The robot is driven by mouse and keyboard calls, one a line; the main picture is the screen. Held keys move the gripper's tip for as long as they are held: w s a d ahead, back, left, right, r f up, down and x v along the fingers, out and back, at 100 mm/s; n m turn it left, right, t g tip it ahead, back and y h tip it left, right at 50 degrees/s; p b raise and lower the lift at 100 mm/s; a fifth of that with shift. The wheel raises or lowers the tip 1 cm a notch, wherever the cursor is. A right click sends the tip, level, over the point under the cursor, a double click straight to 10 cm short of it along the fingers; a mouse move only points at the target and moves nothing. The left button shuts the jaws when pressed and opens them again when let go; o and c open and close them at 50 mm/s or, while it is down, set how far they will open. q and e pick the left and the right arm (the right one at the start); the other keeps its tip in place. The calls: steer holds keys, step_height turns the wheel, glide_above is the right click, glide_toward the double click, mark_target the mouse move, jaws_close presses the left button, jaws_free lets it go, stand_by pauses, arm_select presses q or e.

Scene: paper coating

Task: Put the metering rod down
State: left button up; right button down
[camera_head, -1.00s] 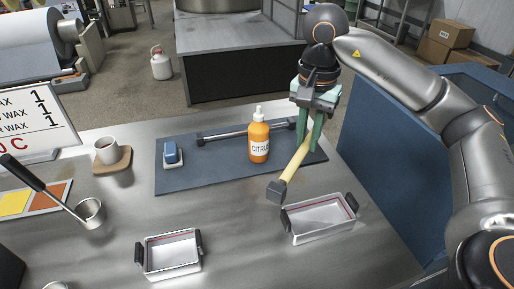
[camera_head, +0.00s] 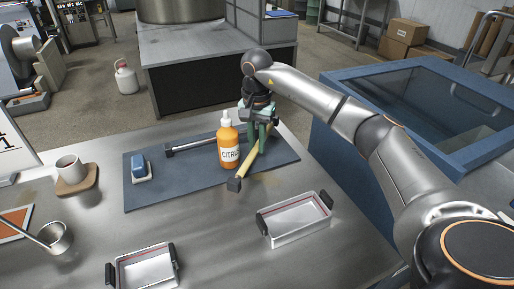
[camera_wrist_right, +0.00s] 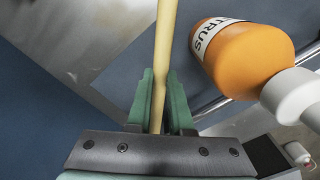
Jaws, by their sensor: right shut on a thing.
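My right gripper (camera_head: 263,135) has green fingers and points down at the right part of the blue-grey mat (camera_head: 150,195). It is shut on a yellow rod (camera_head: 249,163) with a dark block at its near end, close to the mat's front edge. In the right wrist view the yellow rod (camera_wrist_right: 165,50) runs between the green fingers (camera_wrist_right: 158,105). I cannot tell whether it touches the mat. A silver rod with dark ends (camera_head: 195,146) lies along the mat's back, partly hidden by the orange bottle (camera_head: 228,148). My left gripper is not in view.
The orange bottle also shows close beside the rod in the right wrist view (camera_wrist_right: 245,55). A blue block (camera_head: 139,167) sits at the mat's left. Metal trays (camera_head: 296,222) (camera_head: 146,272) stand in front. A cup (camera_head: 70,168) stands at left. A blue bin (camera_head: 345,150) stands at right.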

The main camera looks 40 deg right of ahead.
steer(key=shift+f, duration=0.85)
steer(key=shift+f, duration=0.1)
steer(key=c, duration=1.3)
jaws_free()
steer(key=shift+f, duration=0.15)
steer(key=o, duration=0.5)
